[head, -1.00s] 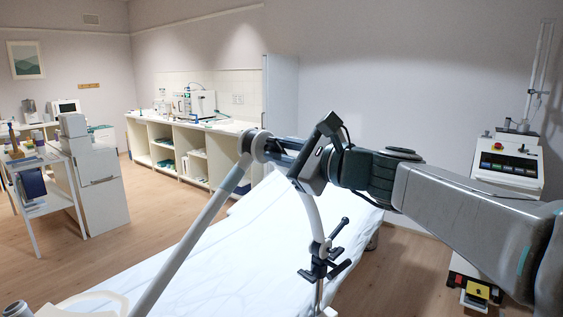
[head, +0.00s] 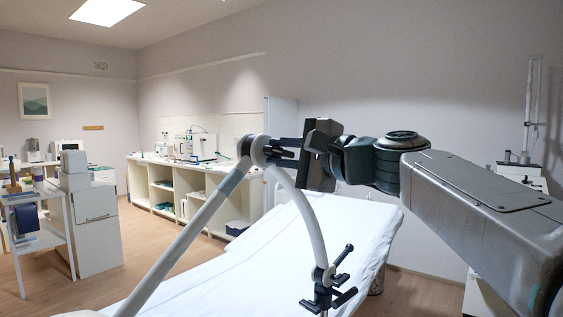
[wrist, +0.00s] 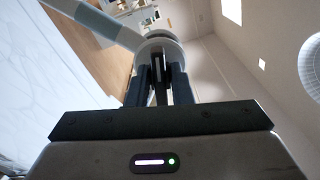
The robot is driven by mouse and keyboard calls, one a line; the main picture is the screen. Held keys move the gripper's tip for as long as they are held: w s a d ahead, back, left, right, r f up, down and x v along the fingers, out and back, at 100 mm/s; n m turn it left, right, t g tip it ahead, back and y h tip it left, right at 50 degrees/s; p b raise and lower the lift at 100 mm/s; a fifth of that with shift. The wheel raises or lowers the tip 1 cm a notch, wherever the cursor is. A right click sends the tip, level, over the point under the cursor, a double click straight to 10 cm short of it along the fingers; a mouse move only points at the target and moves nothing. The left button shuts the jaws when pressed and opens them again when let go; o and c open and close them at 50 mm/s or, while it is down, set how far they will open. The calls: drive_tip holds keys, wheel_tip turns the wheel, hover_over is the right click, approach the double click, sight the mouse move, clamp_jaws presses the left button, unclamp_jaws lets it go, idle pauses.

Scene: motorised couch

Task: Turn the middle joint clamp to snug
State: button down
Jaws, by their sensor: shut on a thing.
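The middle joint clamp (head: 260,150) is the pale round knuckle where the two grey tubes of the jointed arm meet, above the couch. It also shows at the top of the wrist view (wrist: 160,45). My gripper (head: 284,148) reaches it from the right and is shut on the clamp's dark handle. In the wrist view the two dark fingers (wrist: 160,88) flank a narrow dark piece that runs up to the knuckle. The fingers hide much of the handle. A lower dark clamp (head: 322,290) with a lever is on the curved tube.
The white-sheeted couch (head: 265,265) lies below the jointed arm. The straight tube (head: 195,230) slopes down left and the curved tube (head: 308,215) drops right. A shelved counter (head: 190,185) and a white trolley (head: 35,225) stand farther back.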

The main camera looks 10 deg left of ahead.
idle(0.4)
drive_tip(key=c, duration=1.3)
unclamp_jaws()
drive_tip(key=b+v, duration=0.1)
drive_tip(key=v, duration=1.2)
drive_tip(key=shift+s+d+b, duration=0.2)
drive_tip(key=shift+d+b, duration=0.15)
drive_tip(key=shift+f, duration=0.1)
